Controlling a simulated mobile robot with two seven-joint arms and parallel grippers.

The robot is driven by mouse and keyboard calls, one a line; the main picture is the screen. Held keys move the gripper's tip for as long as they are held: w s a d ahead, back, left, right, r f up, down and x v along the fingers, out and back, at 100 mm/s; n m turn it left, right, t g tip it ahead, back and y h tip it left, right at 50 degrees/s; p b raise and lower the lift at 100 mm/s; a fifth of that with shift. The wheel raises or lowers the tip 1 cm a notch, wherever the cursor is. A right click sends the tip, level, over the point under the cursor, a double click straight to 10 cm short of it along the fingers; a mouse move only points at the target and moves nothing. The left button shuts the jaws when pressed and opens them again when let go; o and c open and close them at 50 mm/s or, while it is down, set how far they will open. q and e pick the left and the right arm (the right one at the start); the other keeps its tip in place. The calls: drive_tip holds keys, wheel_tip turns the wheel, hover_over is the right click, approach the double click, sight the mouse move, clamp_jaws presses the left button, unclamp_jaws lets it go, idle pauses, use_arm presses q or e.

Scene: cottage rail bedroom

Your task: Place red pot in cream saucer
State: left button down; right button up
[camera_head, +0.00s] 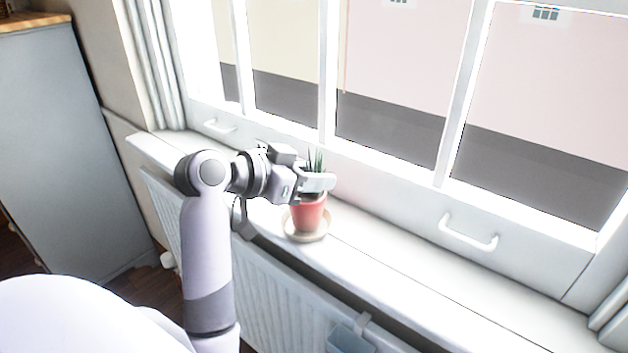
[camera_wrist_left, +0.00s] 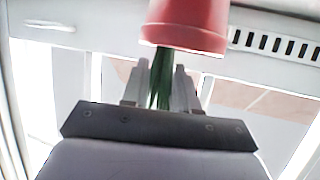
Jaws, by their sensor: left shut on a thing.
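The red pot (camera_head: 308,214) holds a green spiky plant (camera_head: 316,160). It stands upright over the cream saucer (camera_head: 291,230) on the white window sill. The saucer's rim shows around the pot's base; I cannot tell whether the pot rests on it or hovers just above. My left gripper (camera_head: 318,183) is at the top of the pot, shut on its plant. In the left wrist view the red pot (camera_wrist_left: 188,25) appears upside down, and its green leaves run between the fingers of my left gripper (camera_wrist_left: 161,85). My right gripper is not in view.
The window with white handles (camera_head: 468,236) rises right behind the sill (camera_head: 400,268). The sill is clear to the right of the saucer. A white radiator (camera_head: 270,300) is below it, with a small grey container (camera_head: 350,340) hung on it. A grey cabinet (camera_head: 60,150) stands at left.

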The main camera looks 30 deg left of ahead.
use_arm(q)
drive_tip(key=shift+f, duration=0.2)
drive_tip(key=c, duration=1.3)
unclamp_jaws()
drive_tip(key=shift+f, duration=0.15)
drive_tip(key=o, duration=0.4)
drive_tip(key=shift+o, duration=0.2)
drive_tip(key=shift+r, duration=0.25)
drive_tip(key=p+v, duration=0.2)
drive_tip(key=v, duration=1)
